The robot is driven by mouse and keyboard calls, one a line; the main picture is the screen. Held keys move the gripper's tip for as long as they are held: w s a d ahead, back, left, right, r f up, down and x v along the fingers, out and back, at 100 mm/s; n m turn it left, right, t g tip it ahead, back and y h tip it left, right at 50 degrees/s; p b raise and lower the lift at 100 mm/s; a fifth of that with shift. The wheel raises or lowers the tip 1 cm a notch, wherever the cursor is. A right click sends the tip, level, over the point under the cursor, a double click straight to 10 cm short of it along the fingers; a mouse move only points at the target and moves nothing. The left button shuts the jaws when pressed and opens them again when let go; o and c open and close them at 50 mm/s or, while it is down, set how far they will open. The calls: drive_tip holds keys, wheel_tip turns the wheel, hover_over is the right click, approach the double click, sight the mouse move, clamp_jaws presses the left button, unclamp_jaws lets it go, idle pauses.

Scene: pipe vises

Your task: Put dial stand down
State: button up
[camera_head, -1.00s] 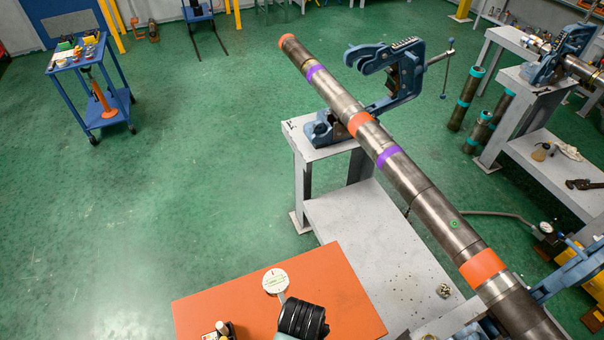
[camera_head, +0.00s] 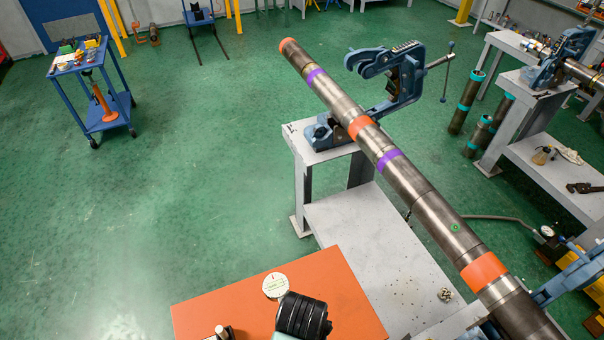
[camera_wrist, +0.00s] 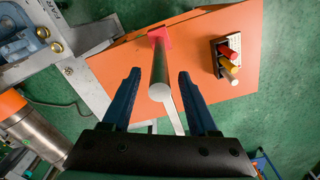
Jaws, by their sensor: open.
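The dial stand shows in the wrist view as a silver post (camera_wrist: 160,78) on a pinkish-red base (camera_wrist: 160,34), which appears to rest on the orange tabletop (camera_wrist: 115,70). A thin light rod runs from the post's near end. In the head view its round white dial (camera_head: 275,285) shows above the orange top. My gripper (camera_wrist: 160,74) is open, with one blue finger on each side of the post and a visible gap on both sides. In the head view the black end of my arm hides the post and base.
A small black rack (camera_wrist: 228,58) with red, yellow and pale cylinders stands on the orange top, right of the post in the wrist view. A long banded pipe (camera_head: 405,165) in a blue vise (camera_head: 390,75) runs right of the top. Green floor lies open to the left.

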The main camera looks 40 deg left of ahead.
wheel_tip(320, 180, up, 8)
drive_tip(key=shift+r+p, duration=0.1)
drive_tip(key=shift+p, duration=0.2)
drive_tip(key=w+r+m+t+y, duration=0.2)
drive_tip(key=w+r+t, duration=0.5)
drive_tip(key=w+r, duration=0.65)
drive_tip(key=w+d+r+m+t, duration=0.1)
drive_tip(key=w+d+r+t, duration=0.15)
drive_tip(key=w+r, duration=0.35)
drive_tip(key=w+d+r+m+t, duration=0.1)
drive_tip(key=w+r+t, duration=0.3)
drive_tip(key=r, duration=0.4)
drive_tip(key=d+r+m+t, duration=0.1)
drive_tip(key=d+r+t, duration=0.15)
drive_tip(key=r, duration=0.55)
drive_tip(key=d+r+m+t, duration=0.1)
drive_tip(key=r+t, duration=0.2)
drive_tip(key=r, duration=0.5)
drive_tip(key=s+d+r+t, duration=0.2)
drive_tip(key=s+r, duration=0.1)
drive_tip(key=r, duration=0.3)
drive_tip(key=s+d+r+m+t+h, duration=0.1)
drive_tip(key=s+d+r+t, duration=0.1)
drive_tip(key=r, duration=0.5)
drive_tip(key=s+d+r+m+t, duration=0.1)
drive_tip(key=s+d+r+t, duration=0.2)
drive_tip(key=s+r, duration=0.3)
drive_tip(key=shift+r+t+h, duration=0.3)
drive_tip(key=shift+r+t, duration=0.35)
drive_tip(key=shift+t, duration=0.05)
